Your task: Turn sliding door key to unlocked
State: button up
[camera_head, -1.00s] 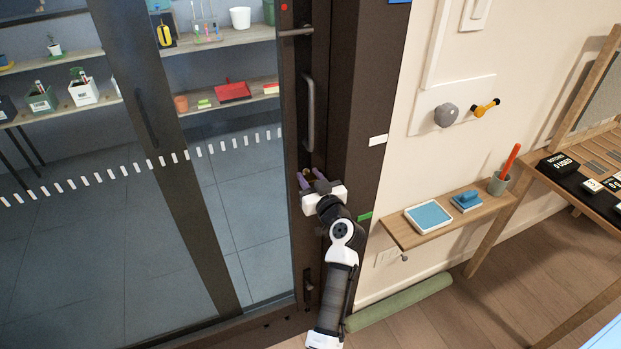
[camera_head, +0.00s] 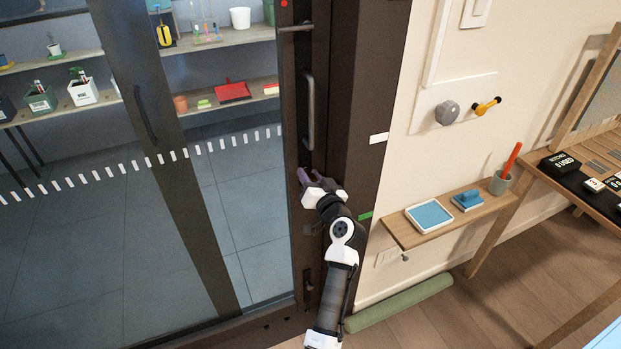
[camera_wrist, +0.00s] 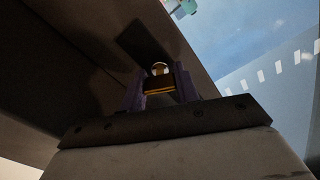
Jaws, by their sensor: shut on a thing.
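The sliding door's dark frame (camera_head: 338,120) stands upright beside the glass. In the wrist view a small brass-coloured key (camera_wrist: 160,72) sits at the dark lock plate (camera_wrist: 150,42), between the purple fingers of my gripper (camera_wrist: 160,92). The gripper is shut on the key, and a dark block with a yellow line shows between the fingers. In the head view my gripper (camera_head: 309,176) is against the door frame, below the long vertical handle (camera_head: 308,112). The key is hidden there by the fingers. The key's exact angle is hard to tell.
A wooden shelf (camera_head: 402,236) with a blue tray (camera_head: 428,215) juts from the wall to the right. A grey knob (camera_head: 447,113) and a yellow handle (camera_head: 486,106) are mounted above it. A green roll (camera_head: 400,302) lies on the floor along the wall.

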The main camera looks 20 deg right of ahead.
jog(key=m+p, duration=0.1)
jog(key=m, duration=0.5)
jog(key=shift+m, duration=0.3)
jog(key=m+p, duration=0.1)
jog(key=m, duration=0.2)
jog(key=shift+p, duration=0.35)
jog(key=shift+m+p, duration=0.6)
jog(key=shift+m, duration=1)
jog(key=o, duration=1)
